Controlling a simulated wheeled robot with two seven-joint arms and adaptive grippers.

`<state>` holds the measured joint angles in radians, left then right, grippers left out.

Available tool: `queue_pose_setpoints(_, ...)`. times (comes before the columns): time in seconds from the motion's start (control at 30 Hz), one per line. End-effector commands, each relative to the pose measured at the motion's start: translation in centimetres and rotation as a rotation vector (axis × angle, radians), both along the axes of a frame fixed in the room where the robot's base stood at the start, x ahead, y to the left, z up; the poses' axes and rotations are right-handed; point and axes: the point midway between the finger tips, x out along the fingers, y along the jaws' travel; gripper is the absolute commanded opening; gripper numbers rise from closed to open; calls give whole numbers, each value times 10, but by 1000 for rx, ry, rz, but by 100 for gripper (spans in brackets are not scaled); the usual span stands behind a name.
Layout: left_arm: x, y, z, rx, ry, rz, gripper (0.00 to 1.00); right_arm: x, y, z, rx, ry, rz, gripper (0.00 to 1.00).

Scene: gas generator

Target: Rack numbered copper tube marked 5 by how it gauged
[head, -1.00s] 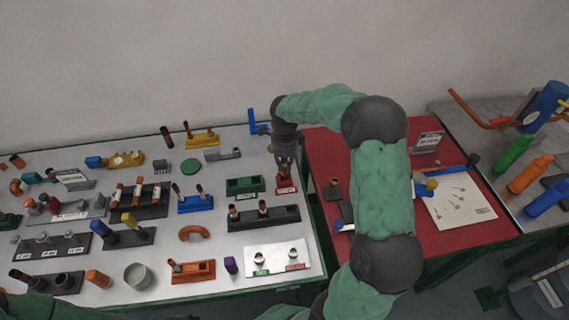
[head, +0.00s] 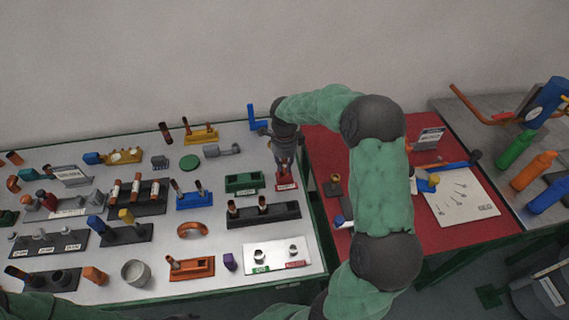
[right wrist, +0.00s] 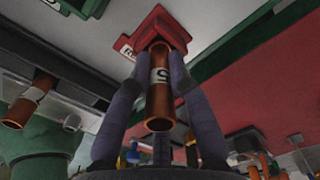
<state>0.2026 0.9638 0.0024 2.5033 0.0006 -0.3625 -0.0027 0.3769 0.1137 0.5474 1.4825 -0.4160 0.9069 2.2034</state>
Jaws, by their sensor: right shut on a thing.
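My right gripper (head: 284,163) points down at the small red rack (head: 287,183) near the right edge of the grey table. In the right wrist view the gripper (right wrist: 165,100) is shut on a copper tube (right wrist: 160,95) with a white band that reads like a 5. The tube's far end lines up with the red rack (right wrist: 140,30), whose label starts with "RE". I cannot tell whether that end is inside the rack or just above it. A green rack (head: 243,183) stands left of the red one. My left gripper is out of view.
A GO/no-go gauge plate (head: 277,257) lies at the front right of the grey table. A dark rack (head: 264,215) with two tubes stands behind it. Several other racks crowd the left. The red table (head: 395,215) lies to the right under my arm.

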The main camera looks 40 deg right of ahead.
Motion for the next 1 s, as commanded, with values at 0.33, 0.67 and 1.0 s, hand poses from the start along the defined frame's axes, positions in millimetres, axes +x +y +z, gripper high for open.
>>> queue_pose_setpoints(0.33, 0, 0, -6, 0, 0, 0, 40, 0, 0, -10, 0, 0, 0, 0)
queue_pose_setpoints(0.67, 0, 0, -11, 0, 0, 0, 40, 0, 0, -17, 0, 0, 0, 23)
queue_pose_setpoints(1.0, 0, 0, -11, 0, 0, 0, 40, 0, 0, -16, 0, 0, 0, 47)
